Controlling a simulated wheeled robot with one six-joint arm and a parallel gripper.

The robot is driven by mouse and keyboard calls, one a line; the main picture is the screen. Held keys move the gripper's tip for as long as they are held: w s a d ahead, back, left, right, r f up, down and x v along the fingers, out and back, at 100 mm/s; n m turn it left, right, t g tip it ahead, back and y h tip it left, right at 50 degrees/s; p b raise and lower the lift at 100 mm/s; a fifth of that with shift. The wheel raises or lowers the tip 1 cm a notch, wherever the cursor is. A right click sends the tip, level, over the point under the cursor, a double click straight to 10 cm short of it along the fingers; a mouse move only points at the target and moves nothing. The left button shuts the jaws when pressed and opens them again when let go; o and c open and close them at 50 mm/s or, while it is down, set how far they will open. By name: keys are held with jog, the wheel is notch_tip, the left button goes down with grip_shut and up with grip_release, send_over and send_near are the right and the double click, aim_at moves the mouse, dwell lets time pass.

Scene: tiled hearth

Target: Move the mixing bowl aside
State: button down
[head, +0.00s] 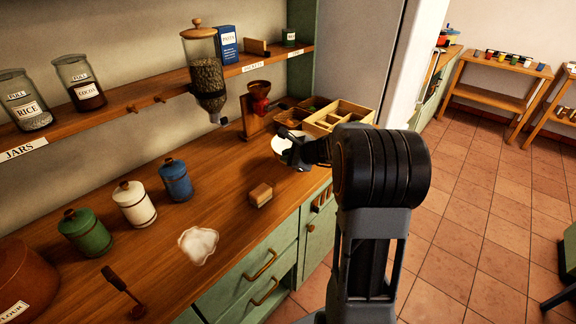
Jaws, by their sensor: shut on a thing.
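The mixing bowl (283,146) is white and sits at the right part of the wooden counter, by the divided wooden box. My gripper (293,153) is at the bowl's near right side and is shut on it. My arm reaches in from the right and hides part of the bowl's right side. I cannot tell whether the bowl rests on the counter or is slightly lifted.
A small brown block (261,194) and a white cloth-like patch (198,244) lie nearer. Blue (176,180), white (134,204) and green (84,231) canisters line the left.

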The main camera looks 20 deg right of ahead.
jog(key=shift+w+d+f, duration=0.1)
jog(key=shift+w+f, duration=0.05)
jog(key=shift+f, duration=0.05)
jog(key=shift+w+f, duration=0.1)
jog(key=shift+f, duration=1.5)
jog(key=c, duration=1.7)
grip_release()
jog(key=shift+f, duration=0.2)
jog(key=o, duration=0.5)
jog(key=shift+c, duration=0.2)
jog(key=shift+r, duration=0.1)
